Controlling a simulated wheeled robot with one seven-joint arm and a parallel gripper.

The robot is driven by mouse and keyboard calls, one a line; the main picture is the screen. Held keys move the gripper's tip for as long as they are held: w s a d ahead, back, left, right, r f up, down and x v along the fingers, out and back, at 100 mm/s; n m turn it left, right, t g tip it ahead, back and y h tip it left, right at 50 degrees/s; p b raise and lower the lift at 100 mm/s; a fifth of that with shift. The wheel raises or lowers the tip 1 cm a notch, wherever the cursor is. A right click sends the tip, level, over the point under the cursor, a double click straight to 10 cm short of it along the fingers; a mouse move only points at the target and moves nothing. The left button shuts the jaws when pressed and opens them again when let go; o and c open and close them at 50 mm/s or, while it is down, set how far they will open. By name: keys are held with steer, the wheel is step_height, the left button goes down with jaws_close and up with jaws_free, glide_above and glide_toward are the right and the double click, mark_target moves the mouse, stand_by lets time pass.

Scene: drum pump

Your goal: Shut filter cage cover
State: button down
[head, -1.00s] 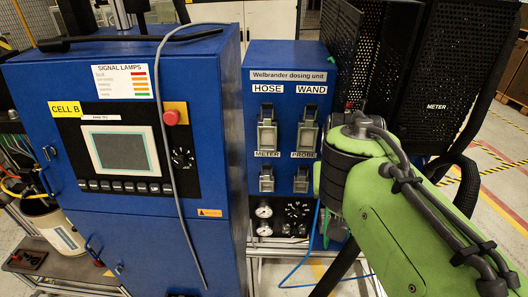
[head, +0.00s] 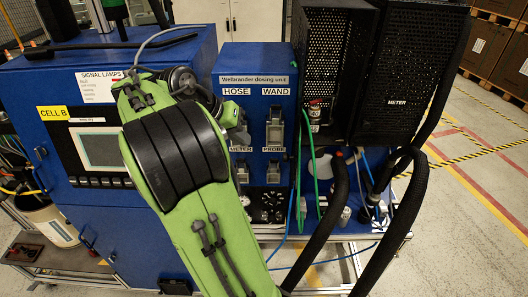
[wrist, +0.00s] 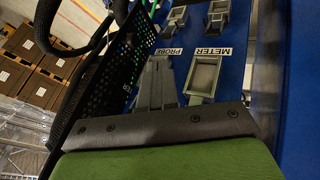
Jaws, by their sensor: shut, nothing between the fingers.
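The filter cage is a black perforated box at the upper right of the head view. I cannot tell the cover's exact angle. In the wrist view a strip of black mesh (wrist: 115,85) shows at left. My gripper (wrist: 157,72) appears there as a grey tapering shape, shut and empty, in front of the blue panel and apart from the mesh as far as I can tell. My arm mostly hides the gripper in the head view.
The blue dosing unit (head: 258,62) with grey latches stands left of the cage. The blue cabinet (head: 50,85) is further left. Thick black hoses (head: 405,210) and a green hose (head: 313,165) hang below the cage. Open floor (head: 470,210) lies at right.

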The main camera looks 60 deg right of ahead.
steer(key=s+d+f+b, duration=0.2)
steer(key=s+d+f, duration=0.3)
steer(key=s+f, duration=0.1)
steer(key=shift+d+f, duration=0.35)
steer(key=shift+f, duration=0.15)
